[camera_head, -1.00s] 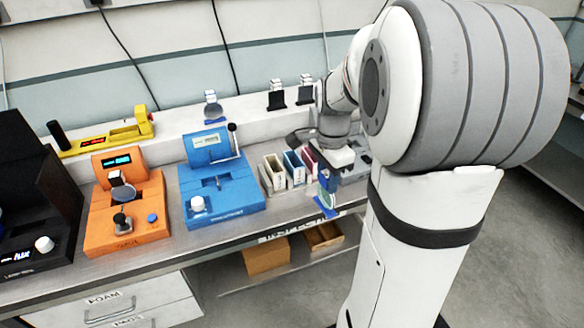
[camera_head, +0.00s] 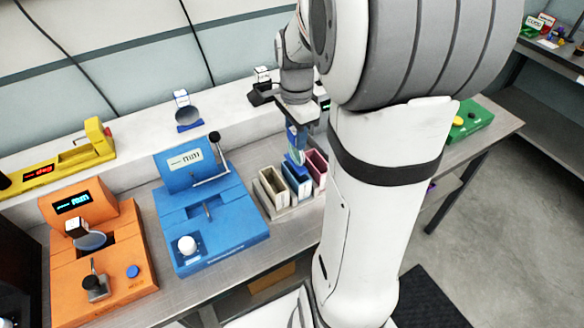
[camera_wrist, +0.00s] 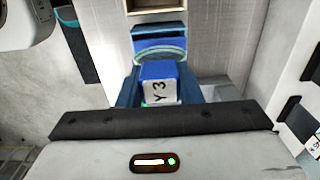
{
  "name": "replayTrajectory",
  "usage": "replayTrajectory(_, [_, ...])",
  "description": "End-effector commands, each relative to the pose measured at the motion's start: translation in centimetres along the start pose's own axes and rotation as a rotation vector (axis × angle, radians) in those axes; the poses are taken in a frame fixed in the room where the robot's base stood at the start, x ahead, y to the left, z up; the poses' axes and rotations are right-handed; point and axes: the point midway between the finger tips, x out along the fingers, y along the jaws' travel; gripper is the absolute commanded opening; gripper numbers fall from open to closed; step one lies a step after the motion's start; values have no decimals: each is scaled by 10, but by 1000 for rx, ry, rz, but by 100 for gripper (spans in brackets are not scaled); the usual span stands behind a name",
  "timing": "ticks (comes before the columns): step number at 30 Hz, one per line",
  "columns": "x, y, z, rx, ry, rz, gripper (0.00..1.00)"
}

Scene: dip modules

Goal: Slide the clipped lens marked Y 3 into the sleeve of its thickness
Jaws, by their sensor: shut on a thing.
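The clip marked Y 3 (camera_wrist: 158,92) has a blue body with a white face, and sits between my gripper's fingers in the wrist view. My gripper (camera_head: 295,128) is shut on it. Below the clip hangs its lens (camera_wrist: 160,52), a clear round disc with a bluish rim, held over the row of sleeves. The row has a cream sleeve (camera_head: 272,187), a blue sleeve (camera_head: 297,182) and a dark red sleeve (camera_head: 316,164). In the head view the lens overlaps the back of the blue sleeve. I cannot tell whether its lower edge is inside.
The blue gauge (camera_head: 210,225) and orange gauge (camera_head: 95,255) stand to the left. Other clipped lenses stand at the back, one on a blue stand (camera_head: 188,117). A yellow device (camera_head: 60,165) is behind. My arm hides the bench to the right of the sleeves.

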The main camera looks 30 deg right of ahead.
Motion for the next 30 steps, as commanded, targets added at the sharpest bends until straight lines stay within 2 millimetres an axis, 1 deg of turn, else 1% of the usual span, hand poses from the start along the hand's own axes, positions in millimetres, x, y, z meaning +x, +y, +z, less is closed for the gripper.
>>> replayTrajectory(1, [10, 2, 0, 1, -3, 7, 0])
replayTrajectory(3, [24, 2, 0, 3, -2, 7, 0])
replayTrajectory(6, [40, 2, -1, 4, -2, 6, 0])
replayTrajectory(11, [55, 1, -1, 5, -1, 3, 0])
replayTrajectory(17, [83, 2, -1, 5, -2, 5, 0])
replayTrajectory(20, [89, 2, -1, 6, -1, 2, 0])
replayTrajectory(26, [89, 1, -2, 6, 0, 1, 0])
replayTrajectory(30, [93, 1, -2, 6, 0, 1, 0])
